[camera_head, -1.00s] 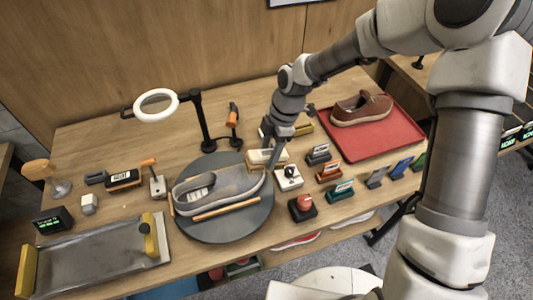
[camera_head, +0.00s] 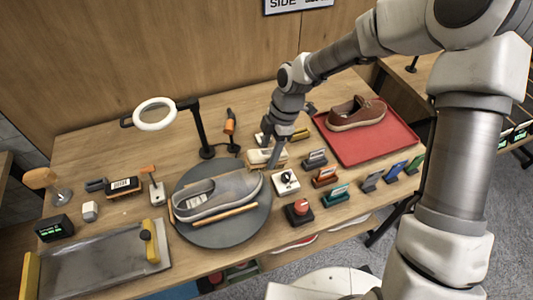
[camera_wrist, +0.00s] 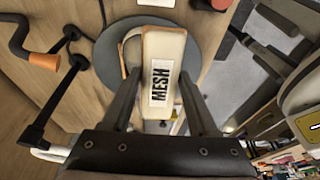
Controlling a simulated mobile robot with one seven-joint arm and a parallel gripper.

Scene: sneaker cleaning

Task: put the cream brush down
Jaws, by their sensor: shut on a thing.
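My gripper (camera_head: 274,153) is shut on the cream brush (camera_head: 261,160), just behind the right end of the grey sneaker. In the wrist view, the cream brush (camera_wrist: 163,45) shows a "MESH" label and sits between the two fingers of my gripper (camera_wrist: 163,78). The grey sneaker (camera_head: 225,192) lies on the dark round turntable (camera_head: 225,238), with an orange-tan stick along its near side. The brush overlaps the turntable's back edge in the picture. I cannot tell whether its underside touches the tabletop.
Several small labelled blocks, among them a black one (camera_head: 314,159) and an orange one (camera_head: 325,177), stand to the right. A ring lamp (camera_head: 154,113) stands back left. A brown shoe (camera_head: 356,113) sits on a red tray (camera_head: 372,151). A grey tray (camera_head: 95,265) lies front left.

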